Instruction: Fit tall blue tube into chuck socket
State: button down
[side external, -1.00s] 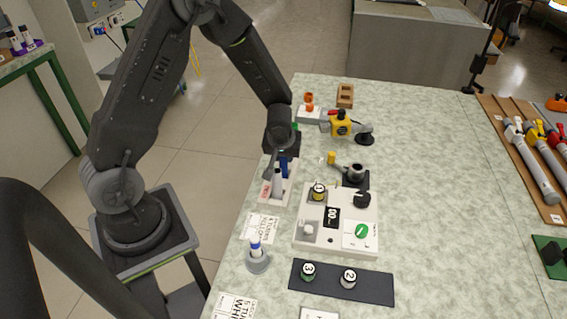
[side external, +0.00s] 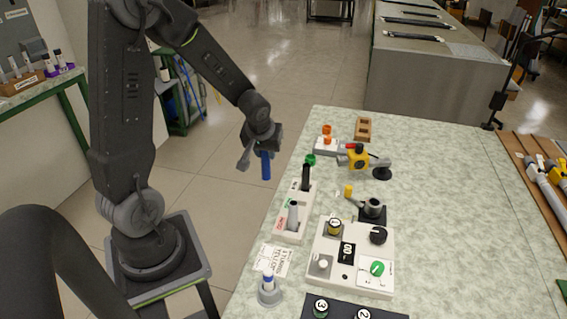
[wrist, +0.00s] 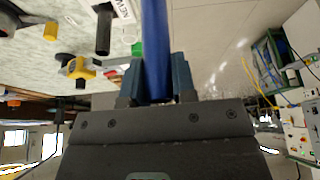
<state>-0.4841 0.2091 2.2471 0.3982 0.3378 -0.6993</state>
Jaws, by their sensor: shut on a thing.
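My gripper (side external: 262,147) is shut on the tall blue tube (side external: 265,168), which hangs below the jaws, off the table's left edge. In the wrist view the tube (wrist: 155,40) stands between the two fingers (wrist: 158,75). What looks like the chuck socket (side external: 374,207) is a dark round cup with a side lever on a black base, right of the white rack. It is well apart from the tube. The inside of the cup is too small to make out.
The white rack (side external: 280,236) holds a black tube (side external: 306,177) and a grey tube (side external: 293,215). A white panel (side external: 350,282) with knobs stands in front of the chuck. A yellow device (side external: 358,156) sits behind. A blue-and-white tube stands in a grey holder (side external: 269,292). The table's right part is clear.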

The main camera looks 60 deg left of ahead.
notch_tip(320, 180, up, 8)
jog(key=a, duration=0.1)
jog(key=w+d+m+t+h, duration=0.1)
jog(key=w+d+m, duration=0.3)
jog(key=w, duration=0.6)
jog(key=w+d+m+h, duration=0.1)
jog(key=w+d, duration=0.5)
jog(key=w, duration=0.4)
jog(key=shift+w+d+f, duration=0.8)
jog(key=shift+d+f, duration=0.9)
jog(key=shift+f, duration=1)
jog(key=shift+w+d+f, duration=0.85)
jog(key=shift+d+f, duration=0.9)
jog(key=shift+f, duration=0.9)
jog(key=shift+w+d+f, duration=0.8)
jog(key=shift+d+f, duration=0.9)
jog(key=shift+f, duration=1)
